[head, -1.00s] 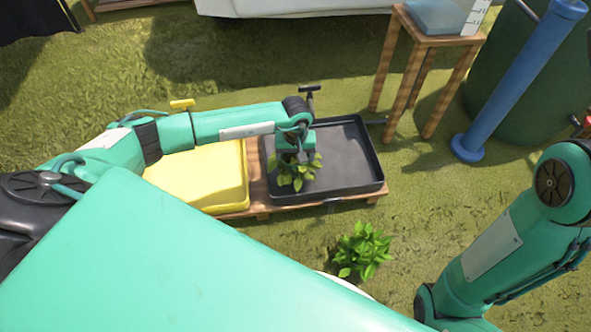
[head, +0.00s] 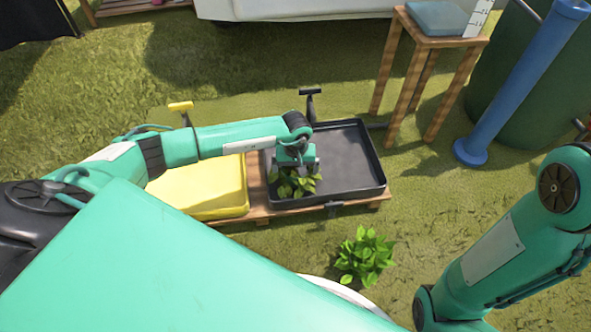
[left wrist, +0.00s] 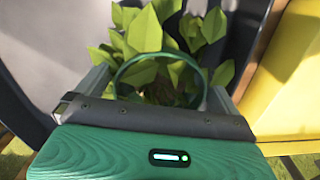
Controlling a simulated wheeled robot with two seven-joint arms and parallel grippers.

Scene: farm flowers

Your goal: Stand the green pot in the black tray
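A leafy plant (head: 292,187) is at the near left corner of the black tray (head: 352,165), inside its walls. In the left wrist view the green pot (left wrist: 118,82) shows as a green rim around the stems, between my two fingers. My left gripper (head: 297,168) reaches down over the plant from the left, and its fingers (left wrist: 162,95) lie close against both sides of the rim. The pot looks upright. Leaves hide its base, so I cannot tell if it touches the tray floor. My right arm is at the right; its gripper is out of view.
A yellow tray (head: 205,195) sits left of the black tray on a low wooden stand (head: 258,205). Another bright green plant (head: 366,257) is nearer me. A wooden stool (head: 430,42) and a blue post (head: 520,85) stand at right. Most of the black tray is bare.

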